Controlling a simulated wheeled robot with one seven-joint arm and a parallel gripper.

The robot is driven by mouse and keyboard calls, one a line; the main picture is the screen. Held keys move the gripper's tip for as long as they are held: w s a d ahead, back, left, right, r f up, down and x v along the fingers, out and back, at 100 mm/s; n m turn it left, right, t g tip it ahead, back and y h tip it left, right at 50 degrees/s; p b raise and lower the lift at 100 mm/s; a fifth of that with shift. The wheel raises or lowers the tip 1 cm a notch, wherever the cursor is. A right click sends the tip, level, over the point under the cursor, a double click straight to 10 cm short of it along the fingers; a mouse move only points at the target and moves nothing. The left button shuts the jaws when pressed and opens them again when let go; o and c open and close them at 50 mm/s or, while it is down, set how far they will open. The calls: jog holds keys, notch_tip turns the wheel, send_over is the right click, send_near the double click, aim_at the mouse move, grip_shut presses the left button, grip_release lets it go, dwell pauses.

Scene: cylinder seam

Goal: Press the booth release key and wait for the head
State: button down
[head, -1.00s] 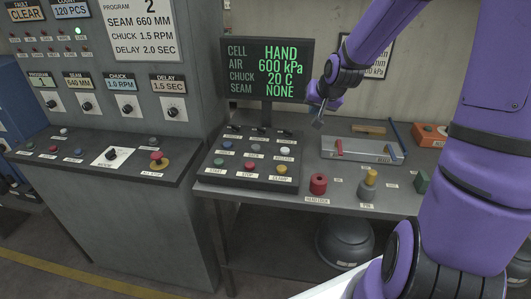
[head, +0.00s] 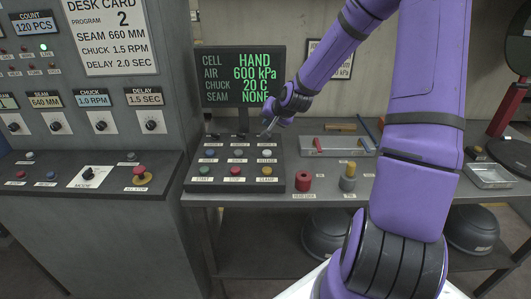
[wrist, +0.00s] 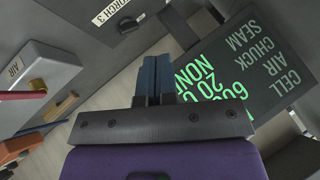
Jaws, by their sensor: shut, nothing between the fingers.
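The booth panel (head: 192,190) sits on the bench's left end, with rows of coloured buttons. The release key (head: 267,152) is the pale button at the right of its upper button row, above a label reading RELEASE. My gripper (head: 268,131) is shut and empty, just behind and above that key at the panel's back right; contact cannot be told. In the wrist view, the closed blue fingers (wrist: 155,80) point towards grey surfaces, and the key is not seen. The screen (head: 243,77) reads HAND, 600 kPa, 20 C and SEAM NONE.
A red knob (head: 304,181) and a yellow-topped pin (head: 348,176) stand right of the panel. A tray (head: 335,146) with red and blue handles lies behind them. The desk console (head: 80,190) with a red all-stop button (head: 139,172) is at left.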

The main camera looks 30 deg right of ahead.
aim_at(269, 151)
jog(key=shift+f, duration=0.1)
jog(key=shift+f, duration=4.3)
jog(key=shift+f, duration=0.2)
jog(key=shift+f, duration=0.2)
jog(key=shift+f, duration=0.5)
jog(key=shift+r, duration=3.45)
